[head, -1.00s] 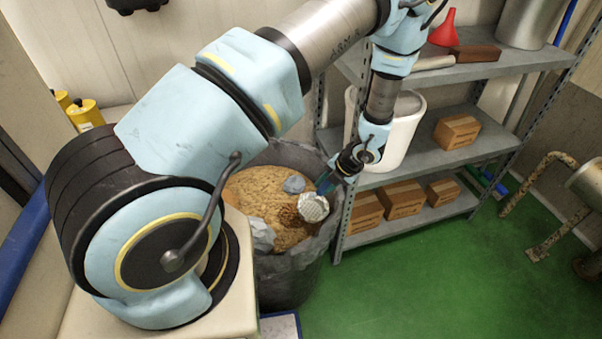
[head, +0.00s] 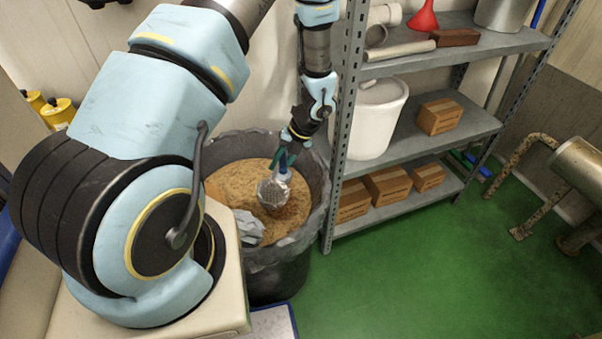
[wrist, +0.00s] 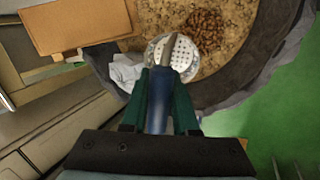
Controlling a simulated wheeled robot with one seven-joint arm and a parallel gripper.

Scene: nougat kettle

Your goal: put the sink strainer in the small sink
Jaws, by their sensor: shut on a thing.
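The sink strainer is a pale metal piece with a round perforated face. It shows in the head view (head: 270,194) over the brown fill of a lined bin, and in the wrist view (wrist: 183,52) just beyond my fingertips. My gripper (head: 284,166) points downward above the bin, with its green fingers (wrist: 160,98) shut on the strainer's blue handle part. In the wrist view the fingers cover part of the handle. I cannot tell whether the strainer touches the fill. The small sink is in neither view.
The dark bin (head: 283,278) has a ragged liner and holds brown granular fill with crumpled grey paper (head: 248,228). A metal shelf rack (head: 420,122) with boxes and a white bucket (head: 376,118) stands close on the right.

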